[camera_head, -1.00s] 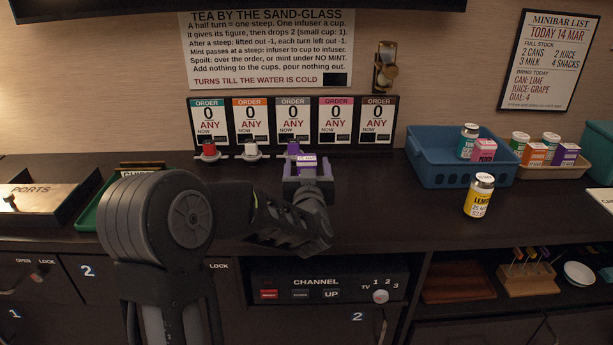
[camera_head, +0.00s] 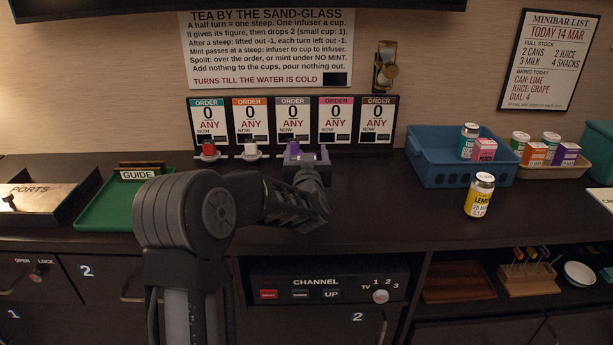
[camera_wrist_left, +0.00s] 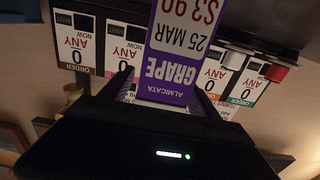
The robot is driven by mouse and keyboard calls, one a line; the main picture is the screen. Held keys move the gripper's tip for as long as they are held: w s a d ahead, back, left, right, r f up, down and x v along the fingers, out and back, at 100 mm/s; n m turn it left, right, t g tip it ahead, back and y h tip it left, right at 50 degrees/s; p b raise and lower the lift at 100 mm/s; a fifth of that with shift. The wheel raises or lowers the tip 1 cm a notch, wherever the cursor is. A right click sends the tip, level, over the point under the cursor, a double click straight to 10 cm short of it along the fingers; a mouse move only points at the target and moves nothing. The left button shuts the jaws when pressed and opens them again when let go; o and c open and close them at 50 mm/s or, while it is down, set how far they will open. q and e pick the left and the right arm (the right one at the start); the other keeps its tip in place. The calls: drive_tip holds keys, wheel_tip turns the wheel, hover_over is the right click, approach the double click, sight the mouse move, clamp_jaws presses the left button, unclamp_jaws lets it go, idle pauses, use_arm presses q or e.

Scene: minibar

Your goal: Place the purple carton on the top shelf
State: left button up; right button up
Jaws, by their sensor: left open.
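The purple carton, labelled GRAPE (camera_wrist_left: 178,62), is large in the left wrist view, upside down there, between the two fingers of my left gripper (camera_wrist_left: 162,95). In the head view my left gripper (camera_head: 307,158) is over the counter in front of the order cards. It is open around the carton; whether a finger touches it cannot be told. In the head view my gripper and wrist hide most or all of this carton. Another purple carton (camera_head: 566,154) stands in a beige tray at the right. My right gripper is not in view.
A blue crate (camera_head: 440,172) holds a can and a pink carton. A yellow lemon can (camera_head: 480,196) stands before it. A green tray (camera_head: 105,213) lies at the left. Infusers, including a red one (camera_head: 209,149), stand below the order cards.

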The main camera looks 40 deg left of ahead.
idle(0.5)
use_arm(q)
clamp_jaws()
idle(0.6)
